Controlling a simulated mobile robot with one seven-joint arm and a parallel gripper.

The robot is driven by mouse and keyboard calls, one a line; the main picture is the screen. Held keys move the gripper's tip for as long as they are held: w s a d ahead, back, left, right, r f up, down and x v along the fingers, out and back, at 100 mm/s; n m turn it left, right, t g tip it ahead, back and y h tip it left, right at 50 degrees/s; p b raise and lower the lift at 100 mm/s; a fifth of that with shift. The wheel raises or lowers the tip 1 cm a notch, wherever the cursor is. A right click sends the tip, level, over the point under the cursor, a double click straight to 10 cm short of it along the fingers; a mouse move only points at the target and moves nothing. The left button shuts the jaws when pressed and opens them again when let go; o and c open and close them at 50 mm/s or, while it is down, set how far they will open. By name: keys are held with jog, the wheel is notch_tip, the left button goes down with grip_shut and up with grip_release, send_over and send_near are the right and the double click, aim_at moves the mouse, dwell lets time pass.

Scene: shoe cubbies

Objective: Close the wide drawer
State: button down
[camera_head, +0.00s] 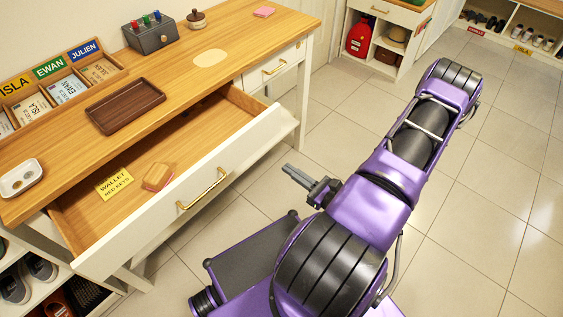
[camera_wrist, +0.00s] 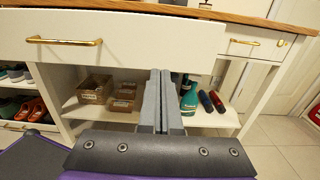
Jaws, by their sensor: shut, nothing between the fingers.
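The wide drawer (camera_head: 190,196) is pulled well out from under the wooden tabletop, with its white front and brass handle (camera_head: 202,188) facing me. Inside lie a yellow note (camera_head: 115,183) reading "WALLET" and a small wooden item (camera_head: 157,176). In the wrist view the drawer front (camera_wrist: 140,37) spans the upper part, its handle (camera_wrist: 64,41) at the left. My gripper (camera_head: 285,170) is shut and empty, apart from the drawer and to the right of its handle. In the wrist view my fingers (camera_wrist: 162,75) point toward the lower edge of the drawer front.
A narrower drawer (camera_head: 274,68) at the right is shut. On the top are a brown tray (camera_head: 126,104), a grey box with coloured knobs (camera_head: 151,36) and a white dish (camera_head: 20,178). Shoes and boxes sit on shelves below. The tiled floor at right is clear.

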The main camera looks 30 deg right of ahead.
aim_at(252, 143)
jog(key=x, duration=1.2)
jog(key=shift+w+b, duration=0.1)
jog(key=shift+b, duration=0.25)
jog(key=shift+w, duration=0.1)
